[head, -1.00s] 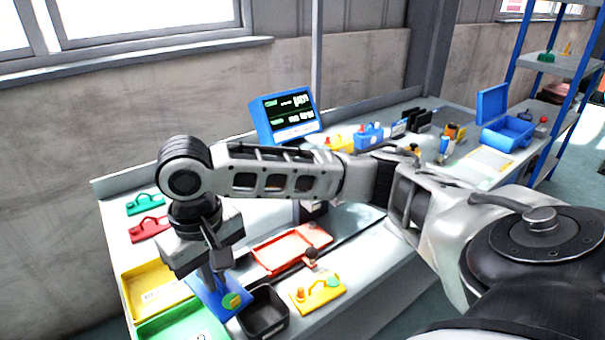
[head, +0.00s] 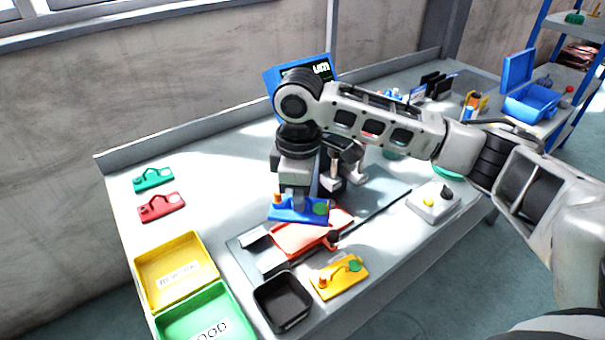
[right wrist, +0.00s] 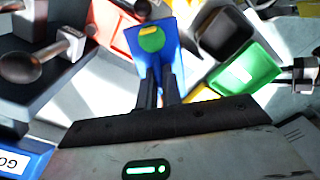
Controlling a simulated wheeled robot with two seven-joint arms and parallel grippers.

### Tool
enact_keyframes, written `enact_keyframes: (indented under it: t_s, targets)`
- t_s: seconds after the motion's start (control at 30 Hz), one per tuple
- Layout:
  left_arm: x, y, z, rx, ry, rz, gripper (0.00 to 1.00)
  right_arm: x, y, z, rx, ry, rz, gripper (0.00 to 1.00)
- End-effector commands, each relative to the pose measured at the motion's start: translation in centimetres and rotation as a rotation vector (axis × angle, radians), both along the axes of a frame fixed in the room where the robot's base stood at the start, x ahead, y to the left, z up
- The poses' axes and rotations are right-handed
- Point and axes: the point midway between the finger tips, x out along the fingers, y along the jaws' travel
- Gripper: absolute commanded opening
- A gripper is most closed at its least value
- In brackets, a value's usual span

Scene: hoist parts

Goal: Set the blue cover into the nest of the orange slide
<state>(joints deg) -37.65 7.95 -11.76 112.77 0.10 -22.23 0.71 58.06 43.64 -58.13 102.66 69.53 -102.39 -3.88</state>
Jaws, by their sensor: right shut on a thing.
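The blue cover (head: 287,214), a flat plate with a green round patch and an orange knob, hangs from my right gripper (head: 299,199). The gripper is shut on it, pointing down. In the head view the cover overlaps the back part of the orange slide (head: 286,243); the gap between them is hard to judge. The nest is partly hidden by the cover. In the right wrist view the blue cover (right wrist: 172,68) extends beyond the fingers (right wrist: 158,88), with part of the orange slide (right wrist: 106,20) to its left.
A black bin (head: 283,302) and a yellow cover (head: 340,277) lie in front of the slide. Yellow (head: 205,262) and green (head: 225,314) trays stand at left. Red (head: 161,206) and green (head: 153,179) covers lie behind them. A dark fixture (head: 345,160) stands behind my gripper.

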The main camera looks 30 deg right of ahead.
Motion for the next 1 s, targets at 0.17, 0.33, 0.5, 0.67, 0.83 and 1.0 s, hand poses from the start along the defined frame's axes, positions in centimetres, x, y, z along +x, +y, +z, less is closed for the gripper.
enact_keyframes:
  t_s: [0.17, 0.33, 0.5, 0.67, 0.83, 1.0]
  targets:
    - [-0.2, 0.3, 0.3, 0.005, 0.008, 0.005, 0.36, 1.7, -0.9, 0.3, -0.002, -0.003, 0.338, 0.00]
    - [-0.2, 0.5, 0.5, 0.009, 0.011, 0.009, 0.36, 2.8, -1.6, 0.2, -0.003, -0.002, 0.595, 0.00]
    - [0.1, 0.5, 0.8, 0.009, 0.001, 0.010, 0.36, 3.4, -2.0, 0.1, -0.006, -0.002, 0.732, 0.00]
    - [0.3, 0.5, 0.8, 0.008, -0.003, 0.011, 0.36, 3.5, -2.2, -0.4, -0.006, -0.001, 0.766, 0.00]
    - [0.2, 0.5, 0.7, 0.008, -0.001, 0.010, 0.36, 3.4, -2.2, -1.7, -0.006, 0.001, 0.765, 0.00]
    - [0.2, 0.4, 0.7, 0.008, 0.000, 0.010, 0.36, 3.4, -2.1, -3.2, -0.006, 0.001, 0.765, 0.00]
